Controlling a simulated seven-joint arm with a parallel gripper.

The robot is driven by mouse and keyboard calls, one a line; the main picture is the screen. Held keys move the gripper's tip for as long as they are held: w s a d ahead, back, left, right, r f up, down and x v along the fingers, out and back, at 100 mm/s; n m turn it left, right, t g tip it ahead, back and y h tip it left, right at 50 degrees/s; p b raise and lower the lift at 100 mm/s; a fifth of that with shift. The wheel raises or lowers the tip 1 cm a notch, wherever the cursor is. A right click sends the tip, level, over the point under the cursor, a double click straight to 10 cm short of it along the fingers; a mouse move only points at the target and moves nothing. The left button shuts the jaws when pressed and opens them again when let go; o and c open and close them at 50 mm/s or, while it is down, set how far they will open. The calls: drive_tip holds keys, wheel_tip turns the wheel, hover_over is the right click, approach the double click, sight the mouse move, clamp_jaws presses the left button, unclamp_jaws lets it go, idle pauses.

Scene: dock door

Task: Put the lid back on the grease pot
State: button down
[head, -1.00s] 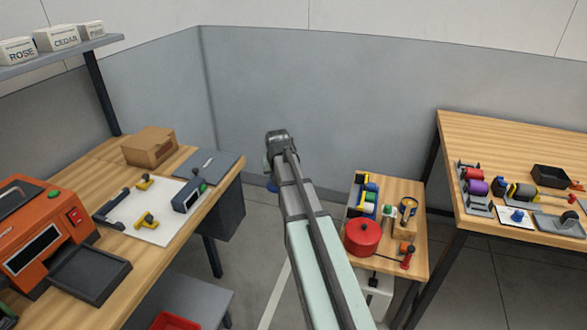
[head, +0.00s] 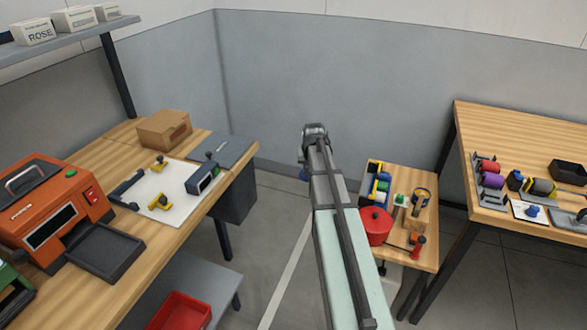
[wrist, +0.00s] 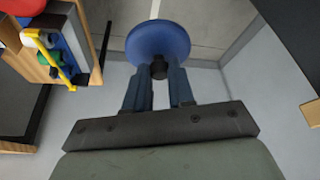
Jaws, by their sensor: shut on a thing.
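My gripper (wrist: 159,74) is shut on the black knob of a round blue lid (wrist: 158,42) in the wrist view. In the head view my gripper (head: 314,131) is in the air left of and beyond the small wooden table, with a bit of the blue lid (head: 303,175) showing below it; my arm hides the rest.
The small table (head: 425,258) also holds a red pot (head: 376,227) with a black knob, a red-handled tool (head: 418,243) and a rack of coloured items (head: 379,182). A left bench (head: 130,222) and a right bench (head: 480,120) stand either side. Open floor lies between.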

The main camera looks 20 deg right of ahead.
drive_tip(key=s+d+f+m+h, duration=0.1)
drive_tip(key=s+d+f+m, duration=0.15)
drive_tip(key=d, duration=1.05)
drive_tip(key=s+d+f+m, duration=0.1)
drive_tip(key=s+d+m, duration=0.15)
drive_tip(key=d, duration=1.15)
drive_tip(key=s+d+f+m+g+h, duration=0.1)
drive_tip(key=s+d, duration=0.5)
drive_tip(key=d, duration=0.4)
drive_tip(key=s+d+f+m+g, duration=0.1)
drive_tip(key=s+d+f, duration=0.1)
drive_tip(key=s+d, duration=0.55)
drive_tip(key=shift+a+x, duration=0.2)
drive_tip(key=shift+x, duration=3.05)
drive_tip(key=shift+f, duration=0.25)
drive_tip(key=shift+c, duration=2)
unclamp_jaws()
drive_tip(key=shift+r, duration=0.2)
wheel_tip(320, 180, up, 7)
drive_tip(key=shift+f, duration=0.2)
